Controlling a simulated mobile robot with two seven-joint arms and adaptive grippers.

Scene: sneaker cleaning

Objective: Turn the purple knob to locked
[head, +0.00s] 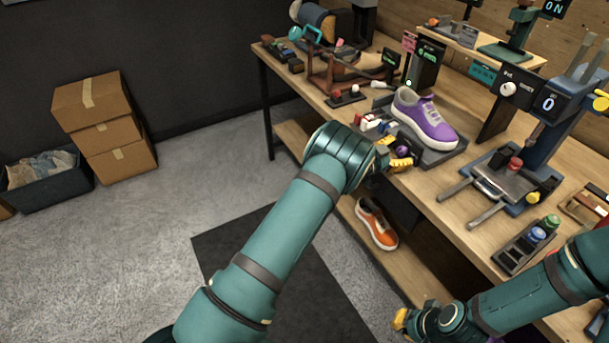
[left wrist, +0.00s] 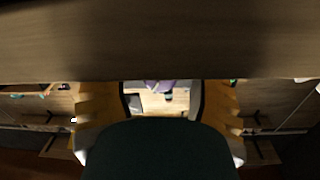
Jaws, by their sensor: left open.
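The knob's pointer and lock marking cannot be read. My right gripper (head: 408,318) is low, in front of the bench and away from the knob; its jaw state is unclear.
The wooden workbench (head: 420,184) holds several devices. A blue press-like device (head: 545,130) and a button box (head: 528,243) stand to the right. An orange sneaker (head: 376,224) lies on the lower shelf. Cardboard boxes (head: 105,125) stand at left; the floor between is clear.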

